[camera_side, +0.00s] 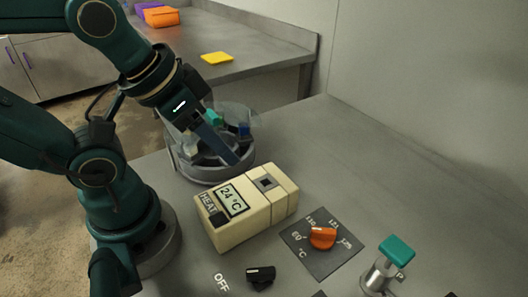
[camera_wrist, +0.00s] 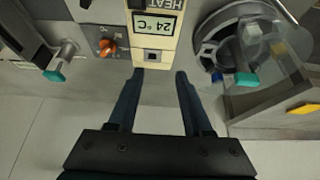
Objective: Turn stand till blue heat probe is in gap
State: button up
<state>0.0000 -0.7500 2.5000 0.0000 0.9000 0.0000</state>
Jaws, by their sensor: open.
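The round grey stand (camera_side: 216,174) stands on the bench, with a clear guard (camera_side: 242,112) around its upper part. A small blue part (camera_side: 244,129), which looks like the blue heat probe, shows behind the clear guard. A teal knob (camera_side: 214,117) shows beside it. In the wrist view, the stand (camera_wrist: 209,48) is at upper right, with a teal part (camera_wrist: 247,79) at its near side. I cannot tell where the guard's gap lies. My gripper (camera_wrist: 160,73) is open and empty. Its fingers point toward the cream heat unit in that view; in the side view they partly cover the stand.
The cream heat unit (camera_side: 246,209) reads 24 °C and has a square socket. An orange dial (camera_side: 322,238), a black OFF knob (camera_side: 261,275) and a teal-handled valve (camera_side: 396,250) are nearby. A yellow pad (camera_side: 217,58) lies on the back counter. The bench at right is clear.

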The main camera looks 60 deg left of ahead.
jog(key=o, duration=0.6)
jog(key=shift+s, duration=0.1)
jog(key=m+g, duration=0.2)
jog(key=g, duration=0.3)
send_near(211, 113)
jog(key=w+d+f, duration=0.1)
jog(key=d+f, duration=0.1)
jog(key=d, duration=0.2)
jog(key=a, duration=0.1)
jog(key=a+f+n, duration=0.2)
jog(key=a, duration=0.1)
jog(key=shift+s+g, duration=0.15)
jog(key=shift+g, duration=0.15)
jog(key=shift+f, duration=2.5)
grip_shut()
